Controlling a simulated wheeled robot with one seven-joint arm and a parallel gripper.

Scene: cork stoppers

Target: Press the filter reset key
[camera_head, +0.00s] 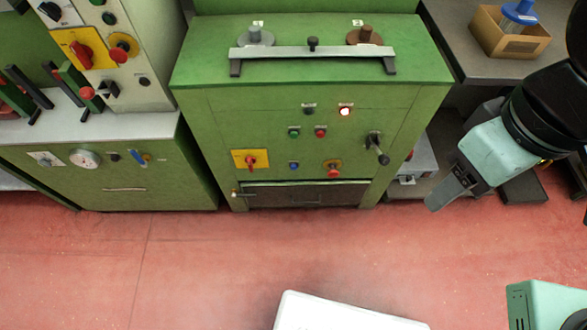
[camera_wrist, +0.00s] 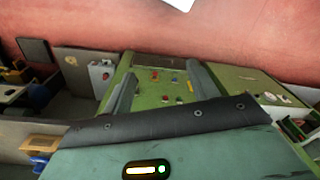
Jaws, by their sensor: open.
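The green machine (camera_head: 215,110) stands at the centre of the head view, with several small controls on its front. A blue button (camera_head: 294,166) is low on this front, with a green button (camera_head: 294,132) and a red button (camera_head: 320,132) above it. A bright lit lamp or button (camera_head: 345,111) is at upper right, beside a dark one (camera_head: 308,110). The labels are too small to read, so I cannot tell which is the filter reset key. My gripper (camera_head: 436,202) is to the right, apart from the panel. In the wrist view its open fingers (camera_wrist: 160,61) frame the distant controls.
A yellow-backed red rotary switch (camera_head: 250,160), a red mushroom button (camera_head: 333,169) and a protruding crank handle (camera_head: 377,147) share the front. A second green cabinet (camera_head: 120,185) stands left. A grey table (camera_head: 460,50) stands right. The red floor (camera_head: 200,265) in front is mostly clear.

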